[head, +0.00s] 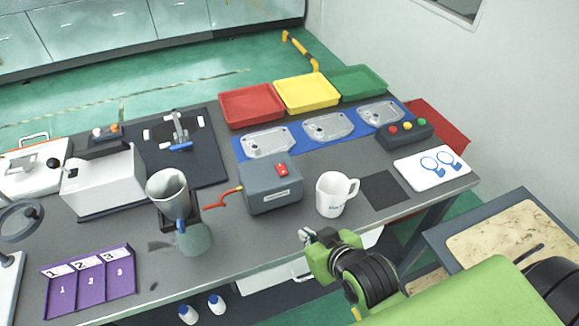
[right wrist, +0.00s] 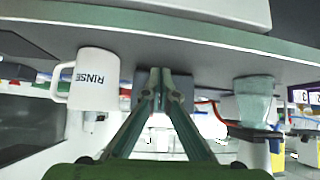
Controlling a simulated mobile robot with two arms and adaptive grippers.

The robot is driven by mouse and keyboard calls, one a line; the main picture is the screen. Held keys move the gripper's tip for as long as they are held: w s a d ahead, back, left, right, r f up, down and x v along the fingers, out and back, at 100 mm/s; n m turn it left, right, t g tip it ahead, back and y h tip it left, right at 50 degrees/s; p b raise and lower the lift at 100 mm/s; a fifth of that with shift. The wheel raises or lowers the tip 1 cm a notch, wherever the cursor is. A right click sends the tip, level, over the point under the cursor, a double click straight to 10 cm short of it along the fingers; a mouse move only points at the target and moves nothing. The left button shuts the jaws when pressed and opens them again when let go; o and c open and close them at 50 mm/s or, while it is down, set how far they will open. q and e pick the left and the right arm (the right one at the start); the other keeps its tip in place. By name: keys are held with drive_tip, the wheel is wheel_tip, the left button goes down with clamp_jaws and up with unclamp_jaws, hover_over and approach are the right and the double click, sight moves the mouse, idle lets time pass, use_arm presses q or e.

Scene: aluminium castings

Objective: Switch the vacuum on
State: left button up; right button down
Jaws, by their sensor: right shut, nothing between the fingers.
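The vacuum unit (head: 272,190) is a dark grey box near the middle of the table in the head view, with a red switch (head: 282,170) on its top and a red hose on its left. I cannot tell the switch's position. My right gripper (head: 306,236) is shut and empty, at the table's front edge, in front of and apart from the box. In the right wrist view my right gripper's fingertips (right wrist: 163,84) are together and partly cover the grey vacuum unit (right wrist: 142,82); its switch cannot be made out there. My left gripper is not in view.
A white mug (head: 335,194) stands right of the box, close to the right gripper; it also shows in the right wrist view (right wrist: 95,80). A grey cup (head: 168,190) in a holder stands left. Castings (head: 327,127) and coloured trays (head: 307,93) are behind. A purple tray (head: 90,279) lies front left.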

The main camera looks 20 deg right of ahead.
drive_tip(key=w+r+t, duration=0.3)
drive_tip(key=r, duration=0.3)
drive_tip(key=w+r+m+t, duration=0.1)
drive_tip(key=w+r+t, duration=0.1)
drive_tip(key=r, duration=0.5)
drive_tip(key=shift+w+d+r+t+h, duration=0.2)
drive_tip(key=shift+w+r+t+h, duration=0.15)
drive_tip(key=shift+w, duration=0.3)
drive_tip(key=shift+f, duration=0.1)
drive_tip(key=p, duration=0.3)
hover_over(285, 172)
wheel_tip(285, 172, down, 2)
drive_tip(key=shift+f, duration=0.1)
wheel_tip(285, 172, down, 3)
drive_tip(key=shift+r, duration=0.1)
drive_tip(key=shift+f, duration=0.7)
